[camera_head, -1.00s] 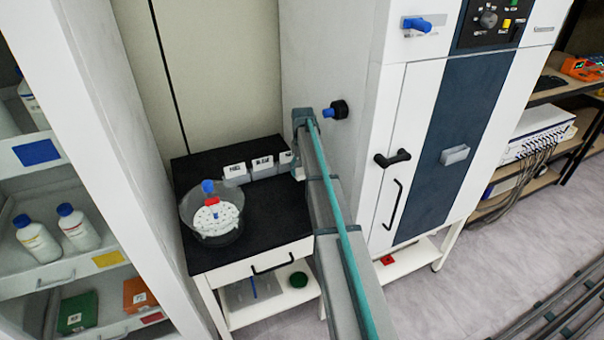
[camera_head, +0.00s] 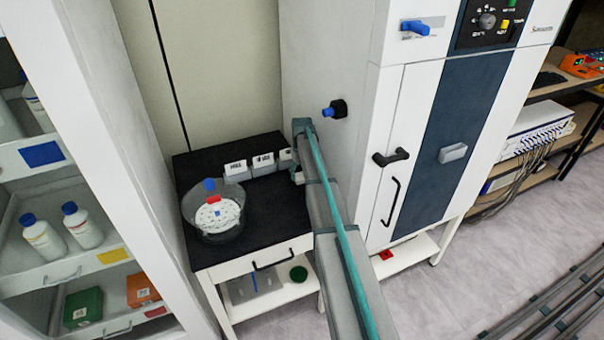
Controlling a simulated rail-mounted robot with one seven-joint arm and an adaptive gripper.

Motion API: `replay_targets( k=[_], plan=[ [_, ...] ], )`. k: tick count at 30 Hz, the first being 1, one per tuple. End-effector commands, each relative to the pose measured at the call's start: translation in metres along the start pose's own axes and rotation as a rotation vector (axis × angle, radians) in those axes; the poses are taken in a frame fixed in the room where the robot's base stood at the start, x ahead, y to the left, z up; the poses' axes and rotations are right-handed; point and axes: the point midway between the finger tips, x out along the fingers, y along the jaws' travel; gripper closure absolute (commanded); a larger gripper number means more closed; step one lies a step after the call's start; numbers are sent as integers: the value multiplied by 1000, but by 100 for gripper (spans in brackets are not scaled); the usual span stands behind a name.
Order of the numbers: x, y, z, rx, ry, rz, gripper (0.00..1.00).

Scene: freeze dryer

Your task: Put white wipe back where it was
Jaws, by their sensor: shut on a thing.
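I cannot make out a white wipe as such. Three small white boxes with dark labels stand in a row at the back of the black-topped table (camera_head: 262,222): a left box (camera_head: 236,172), a middle box (camera_head: 263,164) and a right box (camera_head: 286,158). The right box is close beside my arm in the picture and partly covered by it. My arm runs from the bottom edge up to the table's right end. My gripper is hidden behind the arm, so neither its fingers nor anything in them shows.
A clear vessel (camera_head: 202,230) with a white perforated disc and blue and red caps stands on the table's left. The tall freeze dryer (camera_head: 330,70) stands right of the table. A white shelf with bottles (camera_head: 42,237) is at left. The table's front is clear.

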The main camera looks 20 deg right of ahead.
Motion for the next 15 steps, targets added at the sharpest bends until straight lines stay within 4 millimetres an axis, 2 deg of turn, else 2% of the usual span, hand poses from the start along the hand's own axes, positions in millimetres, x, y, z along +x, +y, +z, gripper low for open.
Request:
replay_targets(
  k=[1, 2, 6, 15],
  plan=[
    [3, 0, 0, 0, 0, 0, 66],
    [2, 0, 0, 0, 0, 0, 30],
    [2, 0, 0, 0, 0, 0, 8],
    [1, 0, 0, 0, 0, 0, 8]
  ],
)
